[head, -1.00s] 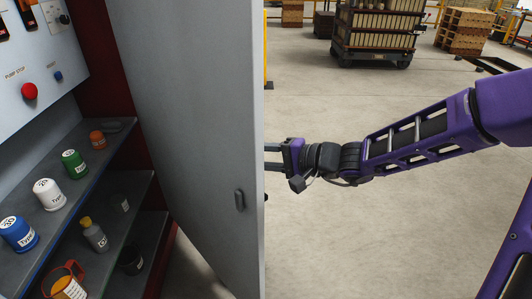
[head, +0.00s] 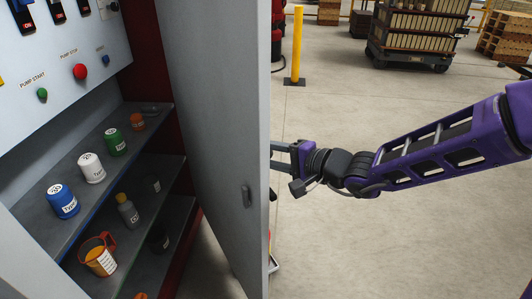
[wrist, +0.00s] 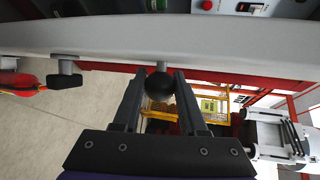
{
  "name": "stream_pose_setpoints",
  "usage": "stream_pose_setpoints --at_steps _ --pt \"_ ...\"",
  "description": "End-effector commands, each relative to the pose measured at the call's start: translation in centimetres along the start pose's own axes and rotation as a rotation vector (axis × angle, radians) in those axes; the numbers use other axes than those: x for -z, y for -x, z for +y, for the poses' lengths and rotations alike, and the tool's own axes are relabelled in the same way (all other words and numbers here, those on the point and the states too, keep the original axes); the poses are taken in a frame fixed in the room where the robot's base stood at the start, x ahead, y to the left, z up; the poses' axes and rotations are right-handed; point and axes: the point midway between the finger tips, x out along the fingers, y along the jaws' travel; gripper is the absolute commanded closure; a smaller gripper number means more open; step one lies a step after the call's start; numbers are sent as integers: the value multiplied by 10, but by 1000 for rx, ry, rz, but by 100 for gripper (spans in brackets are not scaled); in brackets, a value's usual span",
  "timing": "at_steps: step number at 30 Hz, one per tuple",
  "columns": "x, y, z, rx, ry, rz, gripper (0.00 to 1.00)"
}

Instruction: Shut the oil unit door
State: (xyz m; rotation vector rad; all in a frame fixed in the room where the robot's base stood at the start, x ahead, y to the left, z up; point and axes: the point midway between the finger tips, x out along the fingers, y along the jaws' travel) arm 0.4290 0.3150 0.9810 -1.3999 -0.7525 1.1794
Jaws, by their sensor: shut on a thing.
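The oil unit door (head: 215,120) is a tall grey panel standing open at the right of the cabinet in the head view. It has a small dark latch (head: 246,196) on its near face. In the wrist view the door's pale edge (wrist: 100,38) crosses the picture, with a black ball knob (wrist: 161,87) on a short stem. My gripper (head: 281,157) is at the door's right edge, its fingertips partly hidden behind it. In the wrist view its two fingers are on either side of the knob, shut on it.
Inside the oil unit, shelves (head: 60,185) hold several cans and a jug (head: 98,255) under a control panel (head: 60,70). A yellow post (head: 297,45) and a loaded cart (head: 410,35) stand behind. The floor (head: 400,120) right of the door is mostly clear.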

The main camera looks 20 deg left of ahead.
Motion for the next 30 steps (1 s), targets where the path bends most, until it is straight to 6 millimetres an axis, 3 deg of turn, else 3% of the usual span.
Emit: stream_pose_setpoints --at_steps 1,2,7,16,20,30 --pt "1 0 0 0 0 1 100" --pt "1 0 0 0 0 1 57" --pt "1 0 0 0 0 1 28" --pt "1 2 0 0 1 1 28" --pt "2 13 -2 1 1 3 28" --pt "2 90 -3 -3 1 7 28"
